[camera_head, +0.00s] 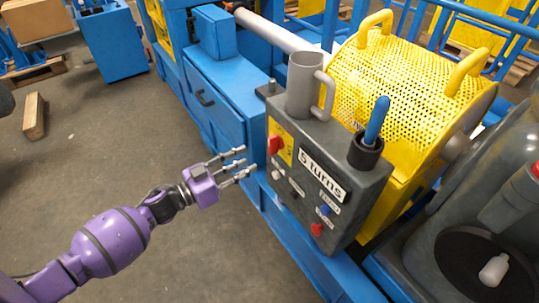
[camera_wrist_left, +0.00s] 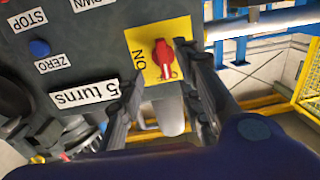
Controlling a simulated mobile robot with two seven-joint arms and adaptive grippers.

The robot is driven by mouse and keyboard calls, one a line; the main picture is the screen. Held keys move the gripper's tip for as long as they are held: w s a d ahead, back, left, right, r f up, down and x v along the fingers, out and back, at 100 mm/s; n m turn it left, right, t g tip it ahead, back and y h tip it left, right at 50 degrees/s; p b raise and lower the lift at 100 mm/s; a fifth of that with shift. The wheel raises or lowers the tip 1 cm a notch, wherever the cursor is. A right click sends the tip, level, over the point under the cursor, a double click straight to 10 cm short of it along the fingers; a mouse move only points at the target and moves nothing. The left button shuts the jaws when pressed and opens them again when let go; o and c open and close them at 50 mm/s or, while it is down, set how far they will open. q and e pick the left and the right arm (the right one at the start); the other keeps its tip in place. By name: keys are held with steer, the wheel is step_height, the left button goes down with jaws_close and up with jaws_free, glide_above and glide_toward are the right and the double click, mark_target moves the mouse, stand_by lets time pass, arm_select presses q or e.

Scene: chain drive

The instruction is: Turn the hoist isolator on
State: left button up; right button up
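The hoist isolator is a red rotary knob (camera_head: 275,144) on a yellow plate at the upper left of the dark grey control box (camera_head: 345,215). In the left wrist view the knob (camera_wrist_left: 164,58) shows close up, with the word ON to its left. Its handle lies roughly up and down in that view, not towards ON. My left gripper (camera_head: 247,162) is open and empty, just left of the box, fingers pointing at the plate. In the left wrist view its fingers (camera_wrist_left: 158,80) are spread to either side of the knob, apparently without touching it.
The box front also carries a "5 turns" label (camera_head: 322,175), a blue button (camera_head: 325,210) and a red knob (camera_head: 316,230). A grey mug (camera_head: 303,85) and a cup with a blue handle (camera_head: 366,150) stand on top. A yellow mesh guard (camera_head: 395,90) is behind.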

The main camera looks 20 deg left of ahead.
mark_target(269, 145)
arm_select(q)
steer(key=shift+m+h, duration=0.3)
steer(key=x, duration=0.2)
steer(key=r+x, duration=0.1)
steer(key=x, duration=0.5)
steer(key=shift+w+a+r, duration=0.25)
steer(key=shift+w+r, duration=0.05)
steer(key=shift+w, duration=0.05)
steer(key=shift+w+d, duration=0.3)
steer(key=shift+w, duration=0.1)
arm_select(e)
steer(key=shift+s+d+f, duration=0.15)
steer(key=shift+s+f, duration=0.25)
steer(key=shift+s, duration=0.1)
arm_select(q)
jaws_close()
